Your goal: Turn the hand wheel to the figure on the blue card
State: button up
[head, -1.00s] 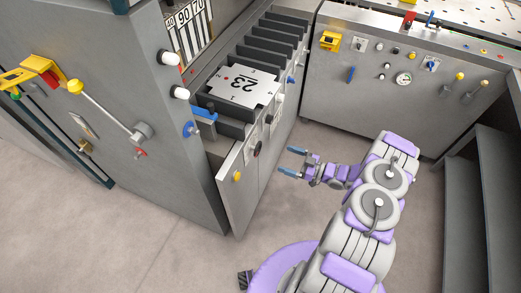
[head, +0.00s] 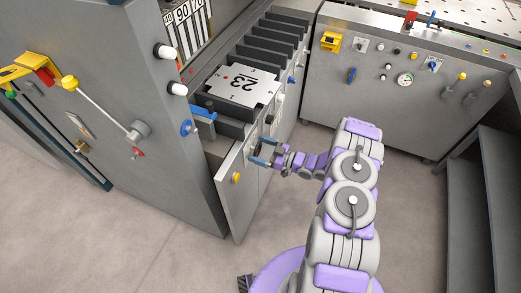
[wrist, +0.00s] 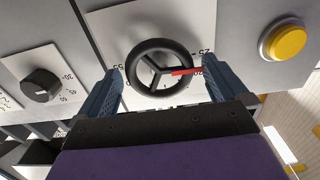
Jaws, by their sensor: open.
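The hand wheel (wrist: 137,52) is a black three-spoked ring on a white plate in the wrist view. A red pointer (wrist: 184,72) on it points right, near a figure that looks like 25. Other figures are partly hidden. My gripper (wrist: 160,78) is open, one blue finger on each side of the wheel; I cannot tell whether they touch it. In the head view my gripper (head: 262,151) is at the cabinet front, partly hiding the wheel. I see no clearly blue card.
A yellow button (wrist: 285,41) is right of the wheel, and a black knob (wrist: 41,85) with a scale is left. A grey cabinet (head: 160,190) with levers stands at the left. A control panel (head: 345,105) stands behind. Bare floor lies in front.

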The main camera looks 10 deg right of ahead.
jog(key=shift+c, duration=0.4)
jog(key=c, duration=1)
jog(key=shift+d, duration=0.1)
jog(key=shift+r+m+p, duration=0.15)
jog(key=shift+m+p, duration=0.25)
jog(key=shift+w+m+p, duration=0.1)
jog(key=shift+m+p, duration=0.4)
jog(key=shift+m, duration=0.1)
jog(key=m+p, duration=0.1)
jog(key=m, duration=0.1)
jog(key=shift+d+m, duration=0.1)
jog(key=shift+m, duration=0.2)
jog(key=m, duration=0.3)
jog(key=shift+w+d+m, duration=0.1)
jog(key=shift+w+m, duration=0.05)
jog(key=shift+m, duration=0.15)
jog(key=shift+w+f+m+b, duration=0.15)
jog(key=shift+m+b, duration=0.4)
jog(key=shift+m, duration=1.25)
